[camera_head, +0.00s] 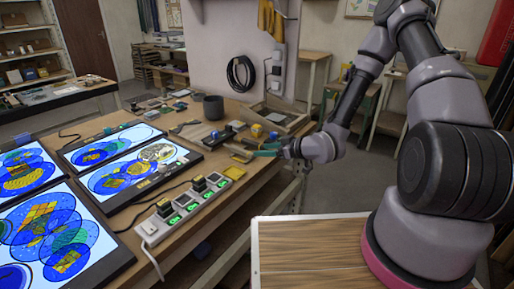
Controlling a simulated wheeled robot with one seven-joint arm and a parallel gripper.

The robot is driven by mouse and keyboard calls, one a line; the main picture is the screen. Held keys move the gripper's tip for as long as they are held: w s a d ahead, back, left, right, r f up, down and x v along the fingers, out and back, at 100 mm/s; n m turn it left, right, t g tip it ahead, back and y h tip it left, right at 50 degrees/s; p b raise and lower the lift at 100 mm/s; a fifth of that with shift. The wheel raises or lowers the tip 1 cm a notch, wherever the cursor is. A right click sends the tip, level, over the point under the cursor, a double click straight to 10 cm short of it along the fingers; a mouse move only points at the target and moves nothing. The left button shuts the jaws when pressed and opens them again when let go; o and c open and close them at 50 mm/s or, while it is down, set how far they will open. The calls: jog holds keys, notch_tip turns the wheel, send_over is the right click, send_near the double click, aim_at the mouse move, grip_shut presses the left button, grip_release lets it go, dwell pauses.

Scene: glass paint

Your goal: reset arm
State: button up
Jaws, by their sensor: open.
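My arm rises from its mount at the right, bends over at the top and comes down to the workbench (215,215). My gripper (281,149) is small in the view, above or beside the bench's right edge, pointing left. It is open, and I see nothing held in it. A teal-handled tool (262,152) appears just left of the fingers; I cannot tell whether they touch it. The fingertips are too small to make out clearly.
Several lit panels with blue and yellow circle designs (35,225) cover the bench's left side. A power strip (185,207) with plugs and cables lies along the front edge. A dark cup (213,108) and small tools stand behind. A wooden-topped surface (310,258) is below my arm.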

jog(key=w+d+r+m+h, duration=0.1)
jog(key=w+d+r+h, duration=0.15)
jog(key=d+r, duration=0.2)
jog(key=w+d+r+m+h, duration=0.1)
jog(key=d+r+h, duration=0.25)
jog(key=d, duration=0.25)
jog(key=s+d+r+m+h, duration=0.1)
jog(key=d+r+m+h, duration=0.1)
jog(key=d+r, duration=0.3)
jog(key=s+d+r+m+h, duration=0.1)
jog(key=d+r+m, duration=0.1)
jog(key=r, duration=0.5)
jog(key=s+d+r+m+g, duration=0.1)
jog(key=s+r+m, duration=0.7)
jog(key=s+r, duration=1)
jog(key=s, duration=0.4)
jog(key=shift+s+d+r+m, duration=0.2)
jog(key=shift+s+d+m, duration=0.1)
jog(key=shift+d, duration=0.1)
